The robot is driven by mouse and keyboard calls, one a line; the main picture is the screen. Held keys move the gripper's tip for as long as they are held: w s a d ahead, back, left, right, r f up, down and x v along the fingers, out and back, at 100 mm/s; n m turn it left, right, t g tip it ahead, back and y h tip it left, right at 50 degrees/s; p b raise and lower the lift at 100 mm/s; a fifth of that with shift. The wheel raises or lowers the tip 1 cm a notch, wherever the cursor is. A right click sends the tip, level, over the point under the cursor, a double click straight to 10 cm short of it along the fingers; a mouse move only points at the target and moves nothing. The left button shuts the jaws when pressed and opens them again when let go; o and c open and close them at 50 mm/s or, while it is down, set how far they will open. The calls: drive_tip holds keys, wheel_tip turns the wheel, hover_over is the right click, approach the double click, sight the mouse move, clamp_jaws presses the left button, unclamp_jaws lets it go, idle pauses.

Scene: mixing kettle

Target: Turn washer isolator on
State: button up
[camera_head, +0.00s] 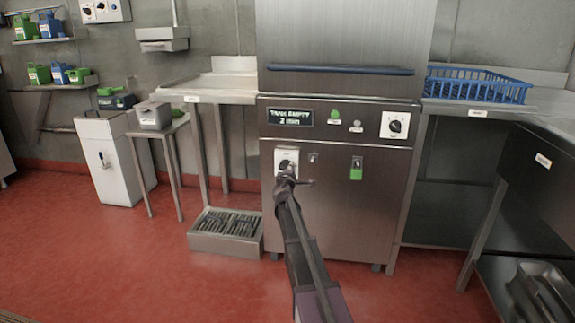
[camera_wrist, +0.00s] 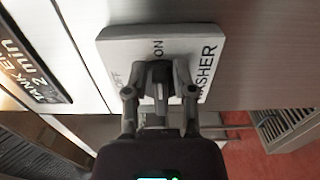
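The washer isolator is a pale square plate (camera_wrist: 205,40) marked "ON", "WASHER" and a faint "OFF", tilted in the wrist view. In the head view its plate (camera_head: 281,156) sits on the washer's front, left of centre, below the display. A dark knob (camera_wrist: 160,72) stands at the plate's middle. My gripper (camera_wrist: 160,84) is at the plate, with its fingers on both sides of the knob, and seems closed on it. In the head view my gripper (camera_head: 287,172) covers the lower part of the plate. The fingers hide most of the knob, so its exact pointing cannot be told.
The washer (camera_head: 335,215) has a display (camera_head: 290,117) reading "TANK EMPTY 2 min", a white dial plate (camera_head: 395,125) and a green-marked switch (camera_head: 356,168). A blue rack (camera_head: 478,86) is at right. A floor grate box (camera_head: 226,232) stands left of my arm. Red floor in front is clear.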

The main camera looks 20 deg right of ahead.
drive_tip(key=shift+o, duration=0.5)
drive_tip(key=v, duration=0.7)
idle(0.3)
drive_tip(key=shift+s, duration=0.15)
idle(0.4)
